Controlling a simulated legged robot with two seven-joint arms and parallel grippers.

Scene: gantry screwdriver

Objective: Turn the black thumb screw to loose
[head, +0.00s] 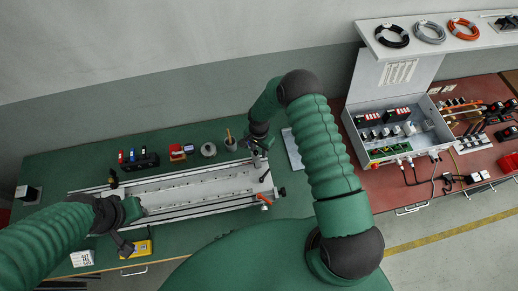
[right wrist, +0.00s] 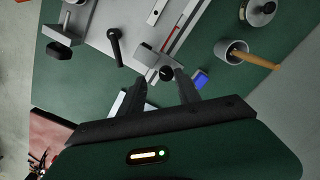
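The black thumb screw (right wrist: 167,73) is a small round knob on a grey metal block at the end of the gantry rail, in the right wrist view. My right gripper (right wrist: 164,77) has its two fingers apart on either side of the knob; whether they touch it is unclear. In the head view my right gripper (head: 258,143) is at the far right corner of the gantry (head: 190,188), partly hiding the screw's place. My left gripper (head: 125,246) is near the gantry's front left end, dark and small, its opening unclear.
A black lever handle (right wrist: 115,46) and another black knob (right wrist: 59,51) are near the block. A grey cup with a wooden-handled tool (right wrist: 232,52) stands beside it. Several small items line the back of the green table. An open grey electrical box (head: 395,130) is at the right.

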